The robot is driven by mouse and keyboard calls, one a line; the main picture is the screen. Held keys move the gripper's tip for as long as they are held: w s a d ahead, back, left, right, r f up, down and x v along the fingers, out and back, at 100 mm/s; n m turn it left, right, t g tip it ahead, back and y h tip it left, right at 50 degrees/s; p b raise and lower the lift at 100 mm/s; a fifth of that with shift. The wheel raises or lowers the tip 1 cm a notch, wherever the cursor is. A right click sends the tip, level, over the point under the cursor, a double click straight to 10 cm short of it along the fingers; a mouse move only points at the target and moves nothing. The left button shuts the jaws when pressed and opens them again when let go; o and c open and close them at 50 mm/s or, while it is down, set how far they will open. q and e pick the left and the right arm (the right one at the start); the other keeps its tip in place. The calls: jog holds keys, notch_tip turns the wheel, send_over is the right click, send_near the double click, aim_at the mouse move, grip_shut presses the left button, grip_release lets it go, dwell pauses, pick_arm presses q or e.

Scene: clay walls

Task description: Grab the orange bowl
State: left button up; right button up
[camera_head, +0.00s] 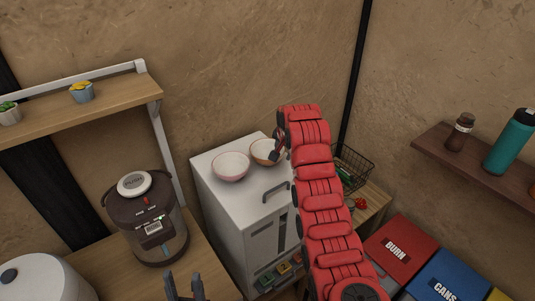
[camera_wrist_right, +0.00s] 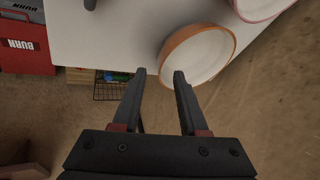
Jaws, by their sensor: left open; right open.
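The orange bowl (camera_head: 264,152) stands upright on top of a white cabinet, close to the wall. It is white inside, with an orange rim and outside. It also shows in the right wrist view (camera_wrist_right: 207,58). My right gripper (camera_wrist_right: 160,75) is open and empty. In the right wrist view the bowl's near rim appears between its fingertips, and one finger overlaps the bowl. Whether a finger touches it I cannot tell. In the head view the right gripper (camera_head: 278,146) partly hides the bowl's right side. My left gripper (camera_head: 184,285) is open and empty at the bottom edge.
A pink-rimmed bowl (camera_head: 231,167) stands left of the orange one on the white cabinet (camera_head: 241,204). A dark kettle (camera_head: 150,222) stands on the wooden counter at left. A wire basket (camera_head: 352,168) is behind my right arm. Red (camera_head: 401,249) and blue bins are at right.

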aim_at(267, 155)
jog(key=p+x, duration=0.1)
jog(key=x, duration=0.1)
jog(key=shift+w+a+f, duration=0.15)
jog(key=shift+w, duration=0.1)
jog(key=shift+w+f+p, duration=0.2)
jog(key=shift+f+p, duration=0.1)
jog(key=shift+f, duration=0.15)
grip_shut()
dwell(1.0)
